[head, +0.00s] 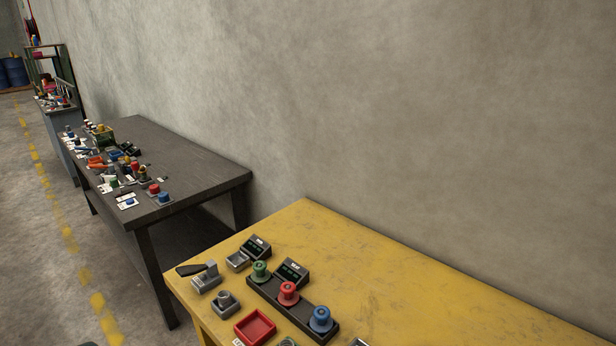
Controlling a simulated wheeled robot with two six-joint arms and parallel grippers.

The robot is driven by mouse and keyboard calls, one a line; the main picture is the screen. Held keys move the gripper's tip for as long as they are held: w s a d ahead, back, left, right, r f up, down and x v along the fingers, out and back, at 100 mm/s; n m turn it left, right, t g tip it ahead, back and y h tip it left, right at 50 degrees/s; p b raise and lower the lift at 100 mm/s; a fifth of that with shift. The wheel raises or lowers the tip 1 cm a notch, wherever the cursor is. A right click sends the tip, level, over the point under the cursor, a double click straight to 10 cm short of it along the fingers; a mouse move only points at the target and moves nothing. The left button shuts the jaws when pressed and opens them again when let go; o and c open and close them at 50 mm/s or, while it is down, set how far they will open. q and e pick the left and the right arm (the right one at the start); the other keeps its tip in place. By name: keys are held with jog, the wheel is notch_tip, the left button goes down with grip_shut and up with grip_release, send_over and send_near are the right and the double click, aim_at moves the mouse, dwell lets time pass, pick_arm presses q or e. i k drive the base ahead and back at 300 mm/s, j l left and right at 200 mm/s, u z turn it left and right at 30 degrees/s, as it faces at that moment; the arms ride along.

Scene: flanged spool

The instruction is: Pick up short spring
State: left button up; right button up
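I cannot make out a short spring in the head view; the small parts are too small to tell apart. On the near yellow table (420,285), a black rack (268,291) carries a green spool (260,271), a red spool (288,292) and a blue spool (320,319). A red tray (255,328) lies in front of the rack and looks empty. Neither of my grippers is in view.
Two dark display boxes (256,247) stand behind the rack. Grey fixtures (225,302) sit near the left edge. The yellow table's right part is clear. A dark table (190,160) with many small items stands beyond, by the wall (400,120).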

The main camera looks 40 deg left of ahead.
aim_at(225, 298)
jog(key=u, duration=1.8)
